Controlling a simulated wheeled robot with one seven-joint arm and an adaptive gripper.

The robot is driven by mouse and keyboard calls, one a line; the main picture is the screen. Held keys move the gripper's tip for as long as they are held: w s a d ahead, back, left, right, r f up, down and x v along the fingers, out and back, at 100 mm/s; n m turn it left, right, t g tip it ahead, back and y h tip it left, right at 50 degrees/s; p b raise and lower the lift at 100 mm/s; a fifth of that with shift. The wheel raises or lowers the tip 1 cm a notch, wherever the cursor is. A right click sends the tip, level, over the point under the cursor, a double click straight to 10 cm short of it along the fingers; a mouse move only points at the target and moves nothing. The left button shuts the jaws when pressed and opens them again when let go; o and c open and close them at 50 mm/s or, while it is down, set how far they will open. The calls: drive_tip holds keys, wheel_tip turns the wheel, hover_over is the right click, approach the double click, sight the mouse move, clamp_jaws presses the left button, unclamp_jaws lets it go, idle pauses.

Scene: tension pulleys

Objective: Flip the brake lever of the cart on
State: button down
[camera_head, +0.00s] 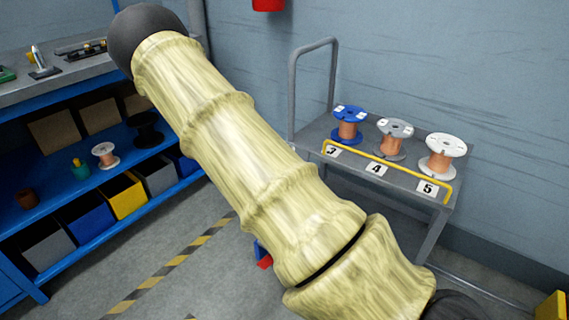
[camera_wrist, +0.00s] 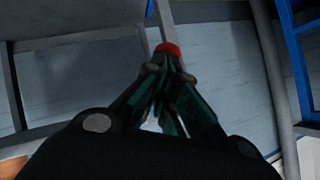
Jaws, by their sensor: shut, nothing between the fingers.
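The grey cart (camera_head: 318,128) stands at the right in the head view, against the wall, with a tall push handle at its left end. In the wrist view my gripper (camera_wrist: 170,72) is shut, its dark green fingers drawn together. A red rounded piece (camera_wrist: 168,48) shows right at the fingertips; it may be the brake lever's end, and I cannot tell whether the fingers touch it. In the head view a small red and blue part (camera_head: 264,262) shows low beside my arm, mostly covered. My gripper is not visible there, and the lever's position is unclear.
Blue, grey and white spools (camera_head: 441,157) stand on the cart top behind a yellow rail (camera_head: 400,168) with number cards. A blue shelf (camera_head: 105,182) with bins and a workbench is at the left. The floor with striped tape (camera_head: 165,273) is clear.

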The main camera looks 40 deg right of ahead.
drive_tip(key=s+f+p+v, duration=0.1)
drive_tip(key=p+v, duration=0.3)
drive_tip(key=v, duration=0.9)
drive_tip(key=shift+a+f, duration=0.3)
idle(0.3)
